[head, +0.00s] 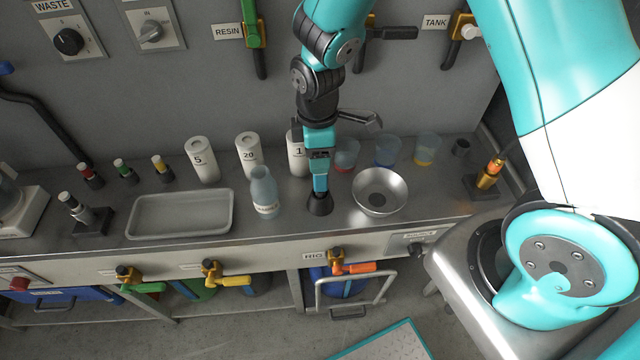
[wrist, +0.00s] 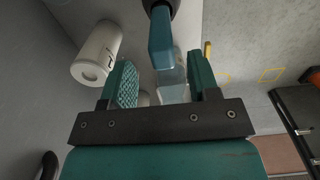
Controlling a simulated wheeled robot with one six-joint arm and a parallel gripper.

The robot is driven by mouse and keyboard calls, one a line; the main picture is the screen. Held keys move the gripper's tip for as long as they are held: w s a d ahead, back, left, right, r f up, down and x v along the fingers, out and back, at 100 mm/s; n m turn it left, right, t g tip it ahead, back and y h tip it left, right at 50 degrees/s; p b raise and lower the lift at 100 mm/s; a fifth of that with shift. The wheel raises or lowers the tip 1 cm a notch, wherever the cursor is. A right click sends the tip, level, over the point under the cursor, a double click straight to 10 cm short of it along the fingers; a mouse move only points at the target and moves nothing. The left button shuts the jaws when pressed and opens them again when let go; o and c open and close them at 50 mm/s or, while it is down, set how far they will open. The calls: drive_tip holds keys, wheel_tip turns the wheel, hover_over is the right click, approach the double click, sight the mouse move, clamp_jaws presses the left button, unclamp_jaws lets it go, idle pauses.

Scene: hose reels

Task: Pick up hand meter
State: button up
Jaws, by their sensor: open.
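The hand meter (head: 320,183) looks like a slim teal handle on a dark, cone-shaped foot, standing upright on the steel counter. In the wrist view the hand meter (wrist: 160,38) shows at the top centre, its near end around the gap between the fingertips. My gripper (head: 320,157) is right above it in the head view. In the wrist view my gripper (wrist: 160,66) is open, with one finger on each side and a gap to the handle. I cannot tell how deep the handle sits between the fingers.
A clear bottle (head: 264,192) stands just left and a metal bowl (head: 380,191) just right. White canister 1 (head: 297,156) is close behind; it also shows in the wrist view (wrist: 97,52). Cups (head: 387,151) stand behind the bowl. An empty tray (head: 180,232) lies further left.

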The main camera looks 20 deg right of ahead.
sight(321, 184)
drive_tip(key=f, duration=0.3)
drive_tip(key=f+p, duration=0.1)
drive_tip(key=shift+s+d+f, duration=0.2)
drive_tip(key=shift+s+f, duration=0.05)
drive_tip(key=shift+f, duration=0.15)
clamp_jaws()
